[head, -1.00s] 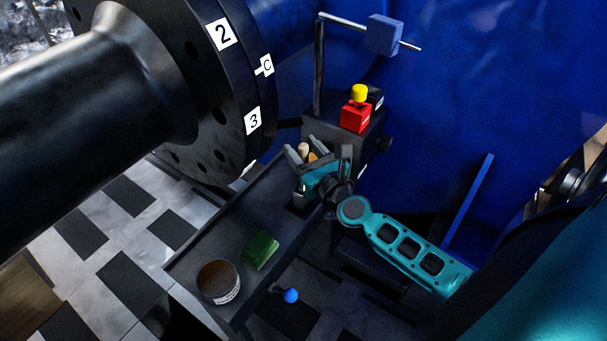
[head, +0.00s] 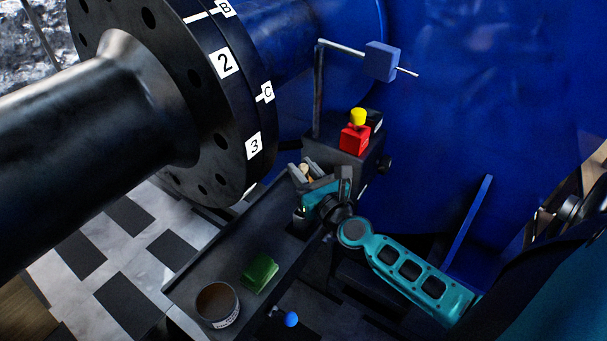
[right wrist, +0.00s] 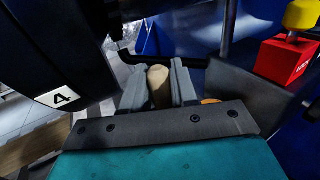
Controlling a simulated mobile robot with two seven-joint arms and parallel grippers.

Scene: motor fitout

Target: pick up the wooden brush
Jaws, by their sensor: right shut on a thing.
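The wooden brush shows as a rounded tan wooden end (right wrist: 158,86) between the two grey fingers of my right gripper (right wrist: 158,92) in the right wrist view. In the head view the same wooden end (head: 305,168) is small, between the fingertips of the right gripper (head: 303,171), at the far end of the dark tray. The right gripper is shut on it. The rest of the brush is hidden by the fingers and hand. My left gripper is not in view.
The dark tray (head: 205,262) holds a green block (head: 260,273) and an open round can (head: 217,305). A red box with a yellow button (head: 354,138) stands just behind the right hand. A large black flange (head: 215,110) is close on the left. An orange rounded thing (right wrist: 210,101) is beside the right finger.

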